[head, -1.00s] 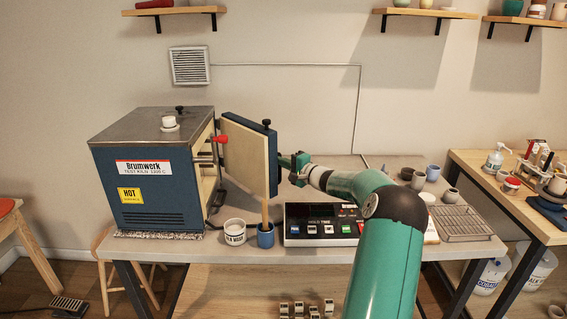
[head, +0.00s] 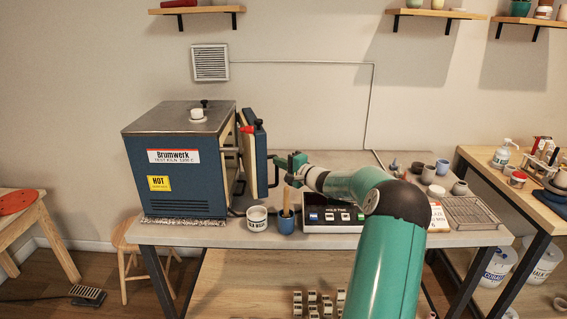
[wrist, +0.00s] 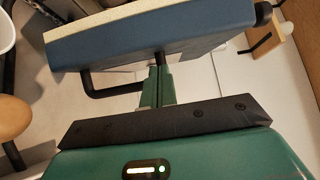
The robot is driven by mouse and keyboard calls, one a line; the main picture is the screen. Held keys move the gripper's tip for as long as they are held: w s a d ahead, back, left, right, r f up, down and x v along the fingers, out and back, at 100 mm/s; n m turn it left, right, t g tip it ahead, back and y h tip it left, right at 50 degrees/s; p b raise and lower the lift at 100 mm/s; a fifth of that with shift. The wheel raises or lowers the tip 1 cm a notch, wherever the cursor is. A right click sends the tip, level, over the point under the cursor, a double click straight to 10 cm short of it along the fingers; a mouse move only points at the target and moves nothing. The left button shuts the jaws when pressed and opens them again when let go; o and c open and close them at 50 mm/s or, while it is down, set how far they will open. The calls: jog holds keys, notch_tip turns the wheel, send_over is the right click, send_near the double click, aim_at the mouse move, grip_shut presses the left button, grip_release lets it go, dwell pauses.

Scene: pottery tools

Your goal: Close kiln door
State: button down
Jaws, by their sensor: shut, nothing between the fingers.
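The blue kiln (head: 185,185) stands on the left of the table. Its door (head: 260,165), blue outside with a cream inner lining, hangs partly open on the kiln's right side, with a gap to the body. My gripper (head: 280,160) is shut and empty at the door's outer face. In the wrist view the door (wrist: 150,38) crosses the top, and its black bar handle (wrist: 100,90) lies left of my shut fingers (wrist: 157,72). The fingertips are at or very near the blue face; exact contact is hard to tell. The red knob (head: 246,129) shows near the door's top.
A white cup (head: 257,219) and a blue cup with a wooden tool (head: 285,222) stand in front of the door. Small pots and a wire rack (head: 472,213) are farther right.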

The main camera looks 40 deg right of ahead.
jog(key=shift+w+a, duration=0.15)
jog(key=shift+a, duration=0.4)
